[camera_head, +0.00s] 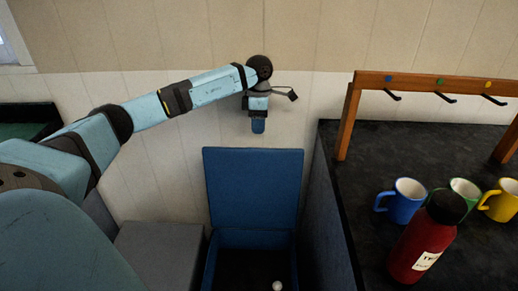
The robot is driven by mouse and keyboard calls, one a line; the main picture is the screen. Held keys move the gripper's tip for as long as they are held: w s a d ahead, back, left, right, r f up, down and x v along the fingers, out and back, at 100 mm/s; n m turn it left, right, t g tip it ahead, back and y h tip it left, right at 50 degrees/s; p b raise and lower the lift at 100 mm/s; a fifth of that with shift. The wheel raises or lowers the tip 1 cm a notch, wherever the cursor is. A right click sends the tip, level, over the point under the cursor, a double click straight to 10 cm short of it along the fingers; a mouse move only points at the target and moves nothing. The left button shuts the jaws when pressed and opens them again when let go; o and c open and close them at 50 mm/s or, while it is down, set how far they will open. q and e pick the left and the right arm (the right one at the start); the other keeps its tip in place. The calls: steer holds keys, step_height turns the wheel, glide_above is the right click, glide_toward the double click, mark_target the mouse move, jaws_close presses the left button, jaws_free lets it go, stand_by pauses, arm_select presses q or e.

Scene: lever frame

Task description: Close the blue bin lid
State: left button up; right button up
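The blue bin (207,265) stands on the floor at the bottom middle, left of the counter. Its blue lid (254,188) is open and stands upright at the back of the bin. My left arm reaches in from the left, and its gripper (258,126) points down just above the lid's top edge in the picture. The gripper seems apart from the lid, though the depth gap is hard to judge. Its fingers are too small and overlapped to show whether they are open. My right gripper is out of view.
A small white round thing (277,286) is inside the dark bin. A dark counter (400,155) at right holds a red bottle (424,245), blue (404,201), green (465,190) and yellow (505,201) mugs, and a wooden hook rack (435,83). A grey box (160,255) stands left of the bin.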

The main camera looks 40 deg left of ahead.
arm_select(q)
steer(key=f, duration=0.8)
steer(key=shift+s+d+b, duration=0.35)
steer(key=shift+s+d, duration=0.05)
steer(key=shift+c, duration=0.2)
jaws_close()
